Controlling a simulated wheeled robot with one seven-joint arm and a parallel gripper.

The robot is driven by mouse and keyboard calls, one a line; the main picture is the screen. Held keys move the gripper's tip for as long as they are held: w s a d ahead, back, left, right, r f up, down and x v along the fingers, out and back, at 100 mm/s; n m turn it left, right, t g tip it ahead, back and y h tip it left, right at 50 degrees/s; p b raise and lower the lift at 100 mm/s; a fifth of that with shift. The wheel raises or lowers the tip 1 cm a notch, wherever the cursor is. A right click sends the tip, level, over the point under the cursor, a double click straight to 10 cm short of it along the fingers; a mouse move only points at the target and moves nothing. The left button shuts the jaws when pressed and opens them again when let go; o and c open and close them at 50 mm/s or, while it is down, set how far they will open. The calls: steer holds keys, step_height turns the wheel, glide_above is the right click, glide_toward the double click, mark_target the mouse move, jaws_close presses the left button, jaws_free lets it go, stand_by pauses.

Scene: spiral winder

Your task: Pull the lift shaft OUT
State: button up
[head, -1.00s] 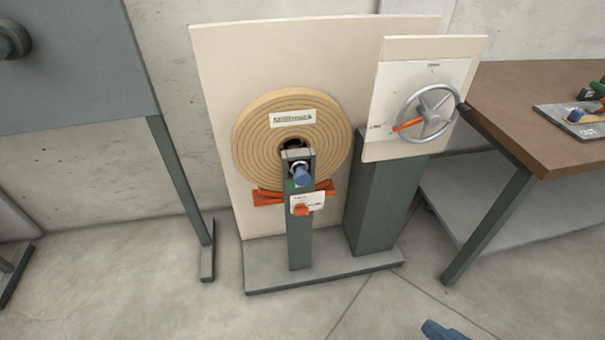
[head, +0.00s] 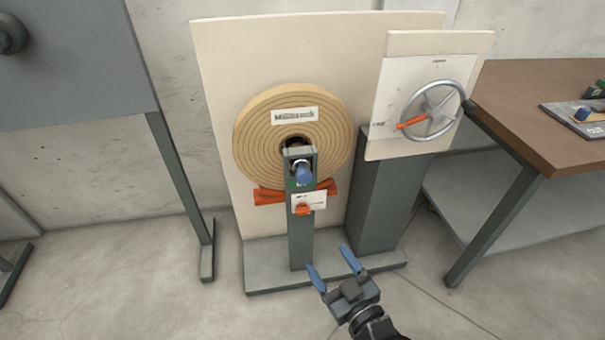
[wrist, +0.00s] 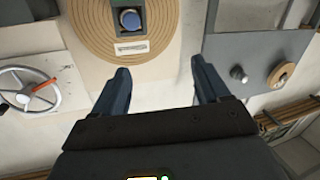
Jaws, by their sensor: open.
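The lift shaft appears to be the blue-ended round part (head: 304,174) at the top of the grey post (head: 299,228), in front of the centre of the tan spiral roll (head: 253,135). The blue end also shows in the wrist view (wrist: 130,19), near the top edge. My gripper (head: 332,268) is open and empty, in front of the machine's base, below and to the right of the blue end in the head view. Its two blue fingers are spread wide in the wrist view (wrist: 162,80). How far the shaft reaches into the roll is hidden.
An orange lever (head: 302,209) sits on a white label on the post. Orange wedges (head: 268,196) lie under the roll. A handwheel (head: 433,110) is on a panel at right. A brown-topped workbench (head: 530,105) stands further right. The floor at left front is clear.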

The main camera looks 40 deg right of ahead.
steer(key=w+d+f+m+h, duration=0.1)
steer(key=w+d, duration=0.2)
steer(key=w, duration=0.2)
steer(key=w+d+f+h, duration=0.1)
steer(key=w+d, duration=0.3)
steer(key=w, duration=0.2)
steer(key=m+g+h+b, duration=0.1)
steer(key=h, duration=0.1)
glide_toward(305, 180)
steer(key=x, duration=0.4)
steer(key=shift+w, duration=0.3)
steer(key=shift+b+x, duration=1.2)
steer(key=shift+x, duration=3.05)
steer(key=shift+s+d, duration=0.1)
steer(key=shift+d, duration=0.05)
steer(key=shift+c, duration=0.2)
steer(key=c, duration=1.2)
steer(key=p+v, duration=0.7)
steer(key=v, duration=0.3)
steer(key=shift+a+r, duration=0.25)
steer(key=shift+a, duration=0.1)
steer(key=shift+s+a+f, duration=0.25)
steer(key=shift+s, duration=0.25)
steer(key=o, duration=1.2)
steer(key=shift+r, duration=0.1)
